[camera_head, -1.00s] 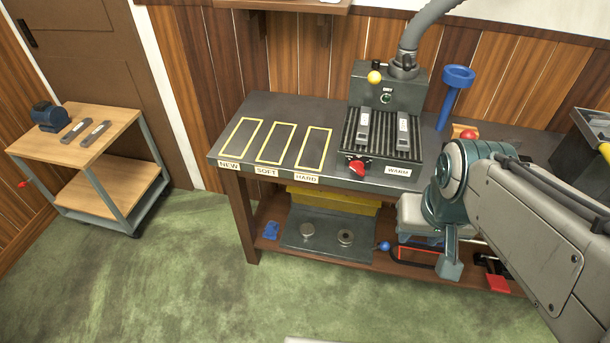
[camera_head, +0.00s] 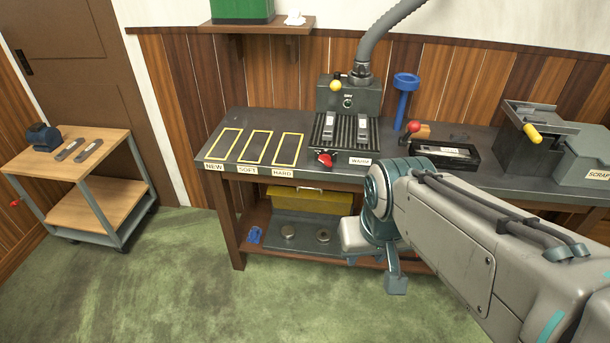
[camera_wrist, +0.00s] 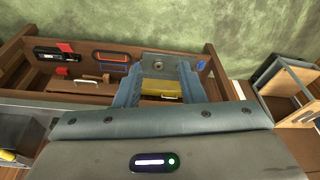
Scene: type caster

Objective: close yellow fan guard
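No part is plainly readable as a fan guard. The grey drying unit (camera_head: 345,97) with a hose stands at the back of the bench and carries a yellow knob (camera_head: 335,86). A yellow handle (camera_head: 532,133) sticks out of the dark machine at the right. My gripper shows in the wrist view (camera_wrist: 161,68) with its two fingers apart and nothing between them. It hangs in front of the bench, low, facing the lower shelf, away from both yellow parts. In the head view its fingers are partly hidden by my arm.
The bench (camera_head: 225,147) holds marked yellow frames, a slotted warming rack (camera_head: 340,147) with two strips, a blue post (camera_head: 403,98) and a red-knobbed black box (camera_head: 445,155). A yellow toolbox (camera_head: 310,201) sits below. A wooden cart (camera_head: 105,140) stands left. The green floor is clear.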

